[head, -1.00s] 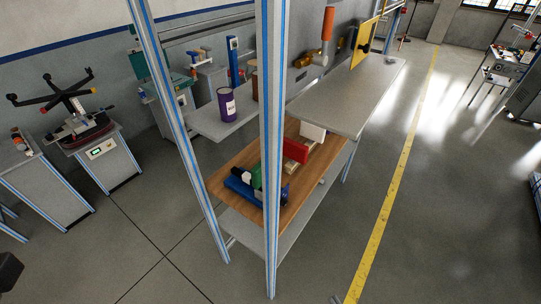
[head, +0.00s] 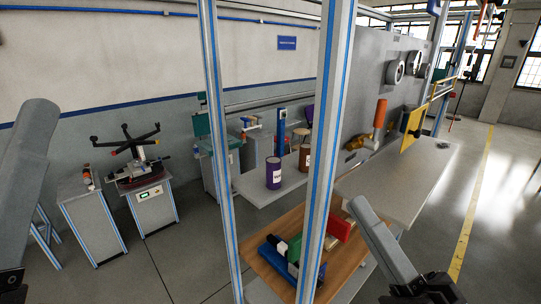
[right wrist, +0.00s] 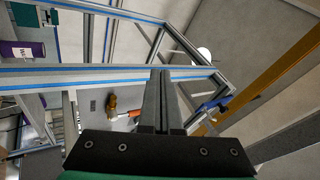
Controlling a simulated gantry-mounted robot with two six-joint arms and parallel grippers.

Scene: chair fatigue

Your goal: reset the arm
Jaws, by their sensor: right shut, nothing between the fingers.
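My right gripper (head: 358,204) comes up from the bottom of the head view, in front of the workbench. In the right wrist view its two dark grey fingers (right wrist: 161,75) lie side by side, shut and empty. My left gripper (head: 38,108) shows at the left edge as one grey shape. Its jaws cannot be made out. Neither gripper is seen touching anything.
A blue-striped frame post (head: 325,140) stands left of my right gripper. A wooden board (head: 262,228) holds red, green and blue items. A grey tabletop (head: 395,190) carries a yellow panel (head: 411,127). A purple can (head: 273,173) stands on a shelf. Open floor lies at the right.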

